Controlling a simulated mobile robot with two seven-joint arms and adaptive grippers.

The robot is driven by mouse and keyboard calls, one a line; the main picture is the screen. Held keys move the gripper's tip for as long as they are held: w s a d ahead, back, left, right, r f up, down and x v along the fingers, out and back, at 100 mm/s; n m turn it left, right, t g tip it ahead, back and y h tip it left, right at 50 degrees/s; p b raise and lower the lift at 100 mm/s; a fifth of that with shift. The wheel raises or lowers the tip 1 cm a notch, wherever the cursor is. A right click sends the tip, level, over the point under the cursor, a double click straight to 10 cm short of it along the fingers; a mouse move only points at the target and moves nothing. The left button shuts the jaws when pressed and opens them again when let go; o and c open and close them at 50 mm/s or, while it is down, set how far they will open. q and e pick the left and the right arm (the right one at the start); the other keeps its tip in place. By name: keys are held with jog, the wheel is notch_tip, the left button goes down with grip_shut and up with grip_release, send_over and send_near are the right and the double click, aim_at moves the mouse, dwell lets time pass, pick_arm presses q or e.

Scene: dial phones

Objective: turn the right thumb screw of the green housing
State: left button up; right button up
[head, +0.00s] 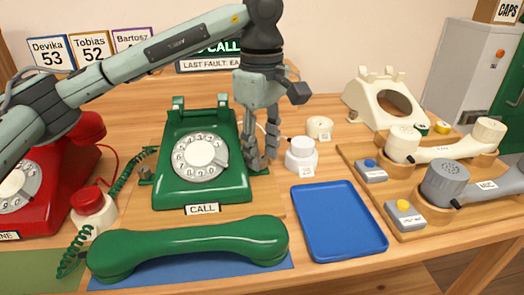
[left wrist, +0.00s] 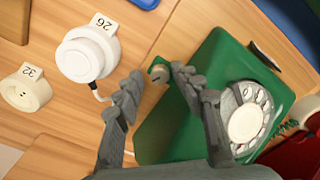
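The green housing (head: 200,180) is a dial telephone body standing on the table, its white dial facing me. It also shows in the left wrist view (left wrist: 180,125). Its right thumb screw (left wrist: 158,72) is a small round brass-coloured knob at the housing's side. My left gripper (head: 261,163) points down at the right side of the housing. In the left wrist view its fingers (left wrist: 157,76) are apart, with the screw between the tips. I cannot tell whether either finger touches it. My right gripper is not in view.
The green handset (head: 188,245) lies in front on a blue mat. A white round part (head: 301,155) tagged 26 stands close right of my gripper. A blue tray (head: 338,220) is empty. A red phone (head: 40,195) stands left; handsets rest in a wooden rack (head: 415,222) at right.

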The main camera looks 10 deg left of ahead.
aim_at(262, 159)
pick_arm(q)
notch_tip(262, 159, up, 8)
jog(key=shift+f, duration=0.1)
dwell(0.5)
